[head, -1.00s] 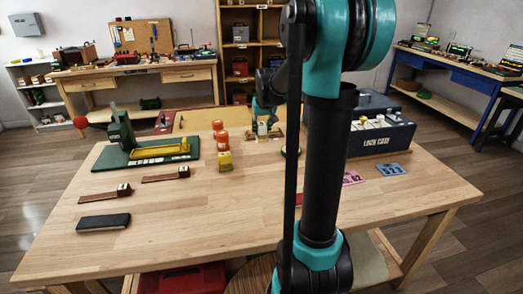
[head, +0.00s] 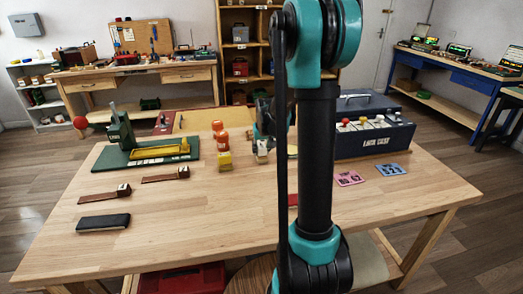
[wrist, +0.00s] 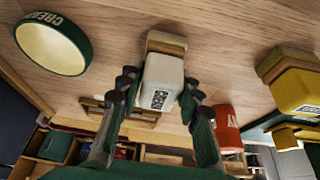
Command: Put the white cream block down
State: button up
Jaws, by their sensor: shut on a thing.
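The white cream block (wrist: 162,84) has a tan felt-like end and a dark printed label in the wrist view. My gripper (wrist: 157,88) is shut on it, with one dark finger on each side. In the head view the white block (head: 262,150) shows small beside the yellow block, partly covered by my gripper (head: 264,138). The tan end faces the tabletop; I cannot tell whether it touches. A round green dish marked CREAM (wrist: 68,61), with a pale inside, lies apart at upper left in the wrist view. In the head view my arm mostly hides it.
A yellow block (head: 224,162) and an orange piece (head: 221,137) stand left of my gripper. A green-based press (head: 150,153) is farther left. A dark blue case (head: 375,143) and pink and blue cards (head: 391,169) are right. The front tabletop is largely bare.

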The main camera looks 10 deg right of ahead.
jog(key=shift+f, duration=0.1)
jog(key=o, duration=1)
jog(key=v, duration=1.2)
